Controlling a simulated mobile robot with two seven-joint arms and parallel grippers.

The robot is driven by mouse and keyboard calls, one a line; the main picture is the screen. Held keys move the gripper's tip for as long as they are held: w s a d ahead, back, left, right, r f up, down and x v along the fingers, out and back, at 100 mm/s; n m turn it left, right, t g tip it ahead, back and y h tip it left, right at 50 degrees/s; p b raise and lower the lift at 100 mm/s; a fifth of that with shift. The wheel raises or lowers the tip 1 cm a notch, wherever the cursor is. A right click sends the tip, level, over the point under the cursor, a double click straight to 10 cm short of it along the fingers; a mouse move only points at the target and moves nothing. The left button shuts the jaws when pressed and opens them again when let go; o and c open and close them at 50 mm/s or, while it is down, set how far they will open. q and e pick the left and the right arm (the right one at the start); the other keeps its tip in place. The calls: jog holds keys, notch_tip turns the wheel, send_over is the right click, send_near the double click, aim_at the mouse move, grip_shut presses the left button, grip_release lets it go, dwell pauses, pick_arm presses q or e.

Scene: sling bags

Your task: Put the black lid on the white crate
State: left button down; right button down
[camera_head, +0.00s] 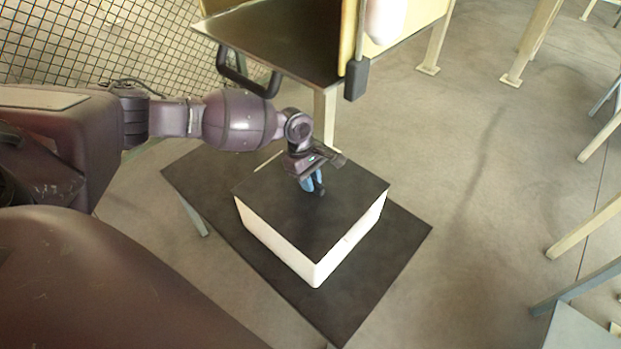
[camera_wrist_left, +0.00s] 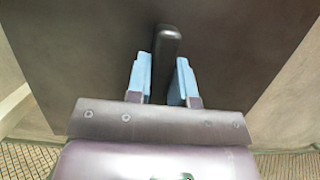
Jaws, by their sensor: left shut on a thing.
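The black lid (camera_head: 345,205) is a flat square panel lying over the top of the white crate (camera_head: 290,252). Its edges line up closely with the crate walls, and the crate's inside is hidden. I cannot tell whether the lid is fully seated. My left gripper (camera_head: 314,183) is over the lid, back of its middle, with blue fingers pointing down. In the left wrist view, the gripper (camera_wrist_left: 164,82) has its fingers on either side of the lid's black handle (camera_wrist_left: 168,45) and is shut on it. My right gripper is not in view.
The crate stands on a dark table (camera_head: 385,255) with bare top around it. A dark shelf top (camera_head: 285,38) with a black handle (camera_head: 247,82) stands behind, close to my left arm. Several pale table legs (camera_head: 530,45) stand to the right, with open floor between.

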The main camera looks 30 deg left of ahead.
pick_arm(q)
jog(key=shift+f, duration=0.35)
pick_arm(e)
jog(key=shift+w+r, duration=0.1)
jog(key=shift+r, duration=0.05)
pick_arm(q)
jog(key=c, duration=0.9)
grip_release()
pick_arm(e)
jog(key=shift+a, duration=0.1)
pick_arm(q)
jog(key=p+v, duration=0.2)
jog(key=v, duration=0.8)
jog(key=shift+p, duration=0.35)
jog(key=shift+a+r, duration=0.15)
jog(key=shift+r, duration=0.3)
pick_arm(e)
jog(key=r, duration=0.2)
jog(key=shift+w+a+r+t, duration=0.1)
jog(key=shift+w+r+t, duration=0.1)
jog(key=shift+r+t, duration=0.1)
